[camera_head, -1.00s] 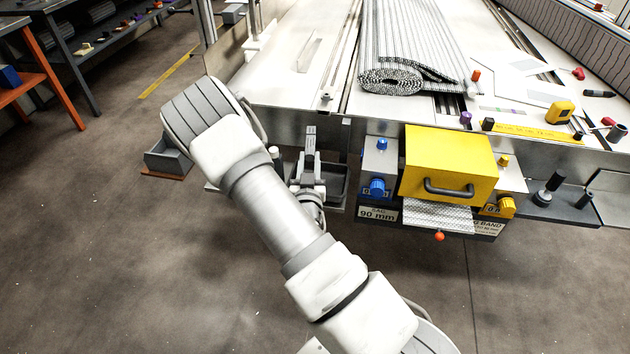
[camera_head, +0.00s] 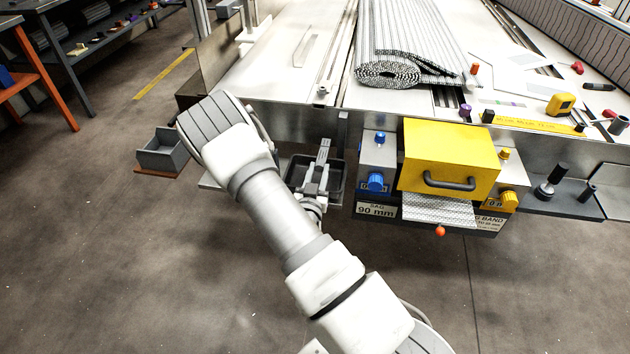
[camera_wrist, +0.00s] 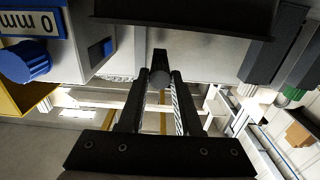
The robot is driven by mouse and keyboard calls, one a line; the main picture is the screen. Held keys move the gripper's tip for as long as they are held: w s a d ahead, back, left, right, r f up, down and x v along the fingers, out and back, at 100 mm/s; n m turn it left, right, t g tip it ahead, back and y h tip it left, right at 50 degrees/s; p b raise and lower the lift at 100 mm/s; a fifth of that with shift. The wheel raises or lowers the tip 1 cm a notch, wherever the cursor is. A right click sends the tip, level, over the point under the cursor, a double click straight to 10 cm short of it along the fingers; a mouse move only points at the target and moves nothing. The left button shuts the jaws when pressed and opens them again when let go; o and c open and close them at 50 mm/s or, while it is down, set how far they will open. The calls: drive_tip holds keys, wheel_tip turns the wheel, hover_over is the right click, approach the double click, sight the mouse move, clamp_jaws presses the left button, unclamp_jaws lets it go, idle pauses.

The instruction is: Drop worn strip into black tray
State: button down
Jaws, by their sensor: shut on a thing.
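My gripper (camera_head: 317,180) is over the black tray (camera_head: 341,186), which hangs at the front of the conveyor frame, left of the yellow-covered box. It is shut on the worn strip (camera_wrist: 160,60), a narrow dark piece seen nearly end-on between the fingertips in the wrist view. In the head view a slim grey piece stands up at the fingers, but I cannot clearly part strip from finger there. The gripper (camera_wrist: 158,84) hides part of the tray floor. A dark wall, apparently the tray's (camera_wrist: 185,22), crosses the top of the wrist view.
The box with the yellow cover (camera_head: 450,155) and blue knobs (camera_head: 376,182) stands close to the tray's right. A rolled belt (camera_head: 390,72) lies on the frame top. The floor in front is clear.

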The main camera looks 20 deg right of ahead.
drive_tip(key=c, duration=0.5)
unclamp_jaws()
drive_tip(key=p+v, duration=0.2)
drive_tip(key=v, duration=1.5)
drive_tip(key=shift+s+a+p, duration=0.15)
drive_tip(key=shift+a+p, duration=0.05)
drive_tip(key=shift+p, duration=0.1)
